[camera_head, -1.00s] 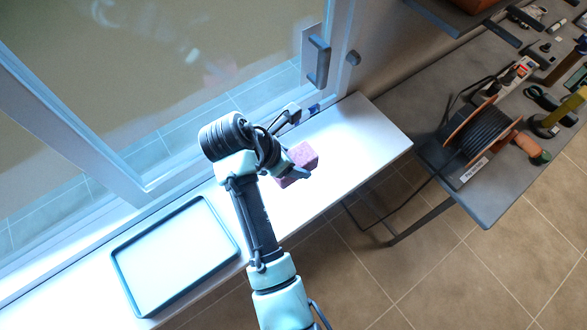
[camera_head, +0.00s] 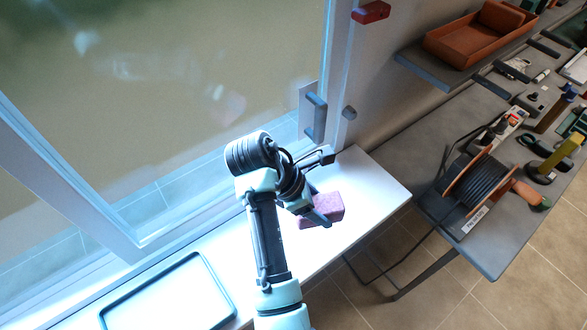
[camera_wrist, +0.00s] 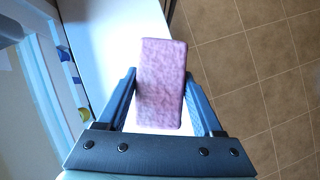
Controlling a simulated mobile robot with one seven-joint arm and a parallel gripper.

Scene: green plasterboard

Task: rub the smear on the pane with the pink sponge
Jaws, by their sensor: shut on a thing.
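The pink sponge (camera_head: 328,208) is a mottled pink-purple block above the white sill. My gripper (camera_head: 312,208) is shut on it. In the wrist view the sponge (camera_wrist: 160,108) stands between both fingers of my gripper (camera_wrist: 159,76) and extends past their tips. The pane (camera_head: 190,45) is the large window glass at the upper left, apart from the sponge. Faint whitish marks (camera_head: 88,42) show on the pane; I cannot tell which are smear and which reflection. A dim pinkish patch lower on the glass looks like a reflection.
A dark window handle (camera_head: 316,117) sticks out from the frame near my gripper. A dark-rimmed tray (camera_head: 224,292) lies on the white sill (camera_head: 375,195). A grey bench (camera_head: 490,255) with a cable reel (camera_head: 480,185) stands at the right, below a shelf with an orange bin (camera_head: 465,45).

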